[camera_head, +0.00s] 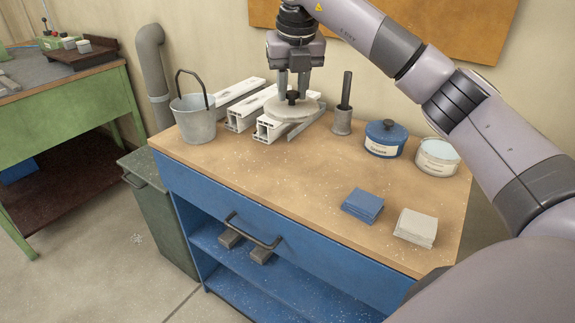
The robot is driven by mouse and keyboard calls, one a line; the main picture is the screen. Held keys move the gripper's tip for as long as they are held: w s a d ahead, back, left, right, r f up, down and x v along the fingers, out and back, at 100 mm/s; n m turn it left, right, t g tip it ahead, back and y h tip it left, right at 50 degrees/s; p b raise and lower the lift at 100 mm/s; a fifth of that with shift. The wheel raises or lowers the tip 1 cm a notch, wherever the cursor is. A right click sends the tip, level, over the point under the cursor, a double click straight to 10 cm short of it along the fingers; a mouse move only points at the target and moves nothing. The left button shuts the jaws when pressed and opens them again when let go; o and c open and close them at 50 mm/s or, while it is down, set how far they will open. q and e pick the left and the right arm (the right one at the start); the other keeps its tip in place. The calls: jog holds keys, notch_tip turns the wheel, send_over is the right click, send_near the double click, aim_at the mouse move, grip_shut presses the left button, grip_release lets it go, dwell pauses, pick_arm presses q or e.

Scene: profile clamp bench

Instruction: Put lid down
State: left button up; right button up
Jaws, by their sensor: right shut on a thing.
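My right gripper (293,94) comes down from above at the back of the bench. It is shut on the dark knob of a round, pale grey lid (304,109). The lid is level and overlaps the white profiles in the picture; whether it touches them I cannot tell. A pale round tin (437,157) with a label stands at the right back, seemingly without a lid. A blue tin (384,139) beside it has its blue lid on. My left gripper is not in view.
White profiles (240,88) lie left of the lid, next to a metal bucket (194,124). A metal cup (342,122) with a dark rod stands right of it. Blue cloths (362,205) and pale cloths (415,228) lie front right. The bench top's middle (270,180) is clear.

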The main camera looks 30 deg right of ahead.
notch_tip(320, 180, down, 13)
jog(key=shift+r, duration=0.15)
notch_tip(320, 180, down, 4)
jog(key=shift+r, duration=0.25)
jog(key=shift+f, duration=0.1)
jog(key=shift+f, duration=0.15)
jog(key=shift+f, duration=0.15)
jog(key=o, duration=1)
jog(key=shift+o, duration=0.2)
